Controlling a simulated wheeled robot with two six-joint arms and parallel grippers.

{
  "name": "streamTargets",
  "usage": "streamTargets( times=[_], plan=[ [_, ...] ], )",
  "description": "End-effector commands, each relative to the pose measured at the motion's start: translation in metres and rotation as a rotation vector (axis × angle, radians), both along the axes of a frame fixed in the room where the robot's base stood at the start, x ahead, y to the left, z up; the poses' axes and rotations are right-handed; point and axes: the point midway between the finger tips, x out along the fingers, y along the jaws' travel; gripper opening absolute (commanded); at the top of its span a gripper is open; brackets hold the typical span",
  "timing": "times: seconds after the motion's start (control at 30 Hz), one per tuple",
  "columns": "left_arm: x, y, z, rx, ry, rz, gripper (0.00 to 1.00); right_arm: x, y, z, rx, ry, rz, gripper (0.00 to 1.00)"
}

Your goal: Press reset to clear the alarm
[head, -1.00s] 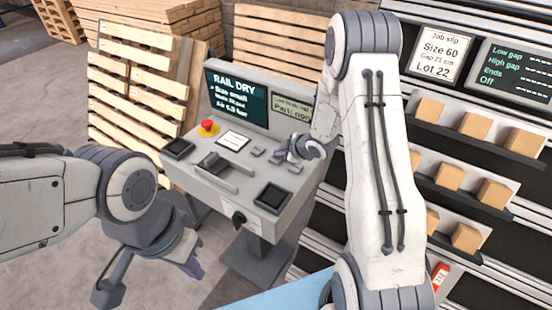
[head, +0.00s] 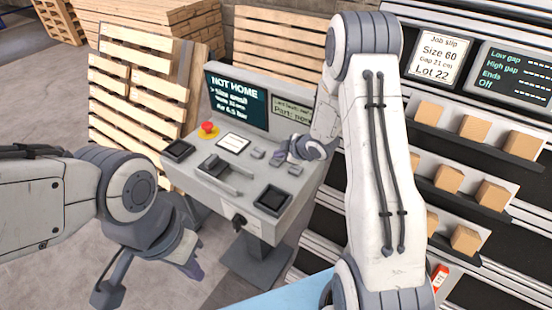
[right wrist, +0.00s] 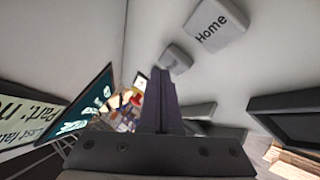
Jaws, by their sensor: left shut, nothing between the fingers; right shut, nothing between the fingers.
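The control console (head: 225,185) stands mid-view. Its dark screen (head: 237,97) reads "NOT HOME" on the top line. A smaller pale screen (head: 292,108) has a line starting "Part:". Small grey buttons (head: 258,153) sit on the panel; I cannot read their labels in the head view. My right gripper (head: 282,156) is shut and empty over these buttons; contact is unclear. My left gripper (head: 196,270) is shut and empty, low in front of the console.
A red emergency knob (head: 207,128) on a yellow base is at the panel's far left. A handle (head: 221,180) sticks up at the front. Pallets (head: 135,120) stand behind on the left. Shelves of boxes (head: 483,193) stand at right, beside my right arm.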

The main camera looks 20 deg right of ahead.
Motion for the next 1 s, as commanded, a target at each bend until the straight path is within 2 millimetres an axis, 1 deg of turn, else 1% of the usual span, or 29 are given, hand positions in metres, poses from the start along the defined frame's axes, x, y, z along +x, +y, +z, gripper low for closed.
streamTargets(
  times=[0.03, 0.07, 0.37, 0.47, 0.57, 0.9, 1.0],
  plan=[
    [0.0, 0.0, 0.005, 0.0, 0.0, 0.0, 0.0, 0.0, 0.0, 0.005, 0.0, 0.0, 0.0, 0.0],
    [0.0, 0.0, 0.005, 0.0, 0.0, 0.0, 0.0, 0.0, 0.0, 0.006, 0.0, 0.0, 0.0, 0.0],
    [0.0, 0.0, 0.004, 0.0, 0.0, 0.0, 0.0, 0.0, 0.0, 0.005, 0.0, 0.0, 0.0, 0.0],
    [0.0, 0.0, 0.007, 0.0, 0.0, 0.0, 0.0, 0.0, 0.0, 0.008, 0.0, 0.0, 0.0, 0.0],
    [0.0, 0.0, 0.013, 0.0, 0.0, 0.0, 0.0, 0.0, 0.0, 0.015, 0.0, -0.001, -0.001, 0.0],
    [0.0, 0.0, 0.043, 0.0, 0.0, 0.0, 0.0, 0.0, 0.0, 0.05, 0.0, -0.002, 0.001, 0.0],
    [0.0, 0.0, 0.048, 0.0, 0.0, 0.0, 0.0, 0.0, 0.0, 0.056, 0.0, -0.002, 0.001, 0.0]
  ],
)
